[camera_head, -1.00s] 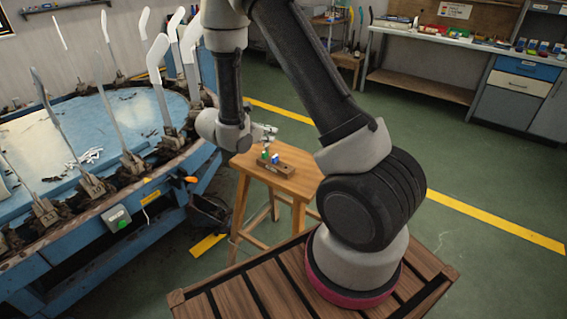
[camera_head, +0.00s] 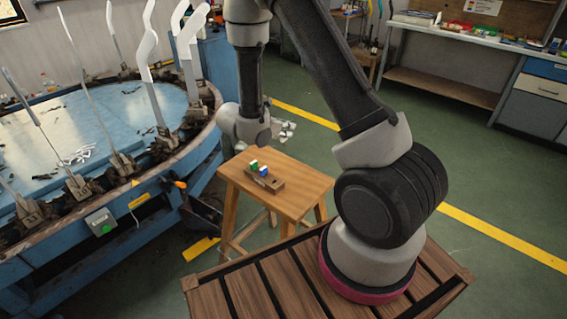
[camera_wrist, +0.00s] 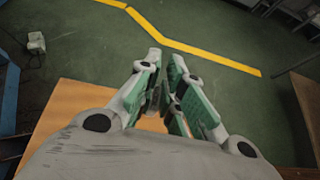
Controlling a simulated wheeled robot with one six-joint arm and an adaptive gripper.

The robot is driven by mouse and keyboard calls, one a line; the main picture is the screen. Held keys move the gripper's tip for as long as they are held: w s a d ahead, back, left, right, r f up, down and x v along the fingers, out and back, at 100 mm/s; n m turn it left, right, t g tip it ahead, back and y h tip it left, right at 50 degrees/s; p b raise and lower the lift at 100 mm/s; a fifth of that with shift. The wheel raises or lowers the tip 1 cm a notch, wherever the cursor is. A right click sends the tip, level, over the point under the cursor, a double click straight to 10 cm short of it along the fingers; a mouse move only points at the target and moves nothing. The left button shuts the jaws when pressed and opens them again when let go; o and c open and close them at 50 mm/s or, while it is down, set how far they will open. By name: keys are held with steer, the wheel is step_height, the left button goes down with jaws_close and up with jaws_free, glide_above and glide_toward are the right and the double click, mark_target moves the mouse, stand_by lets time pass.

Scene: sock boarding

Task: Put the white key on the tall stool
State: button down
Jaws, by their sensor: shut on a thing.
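My gripper (camera_head: 284,130) is beyond the far edge of the tall wooden stool (camera_head: 299,187), above the level of its top. In the wrist view my gripper (camera_wrist: 165,103) has its fingers close together, shut on a small pale grey thing. I take this to be the white key (camera_wrist: 152,101); the fingers hide most of it, so its shape is unclear. The stool top also shows in the wrist view (camera_wrist: 82,97). A brown wooden block (camera_head: 273,184) with a green piece (camera_head: 253,164) and a blue piece (camera_head: 264,171) stands on the stool.
A round blue sock-boarding machine (camera_head: 60,170) with several upright white forms stands at left, near the stool. A workbench (camera_head: 440,85) is at the back right. Green floor with a yellow line (camera_head: 500,237) is open right of the stool.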

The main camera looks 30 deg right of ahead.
step_height(320, 180, down, 9)
steer(key=shift+r, duration=0.1)
stand_by(0.4)
steer(key=c, duration=1.6)
jaws_free()
steer(key=shift+o, duration=0.2)
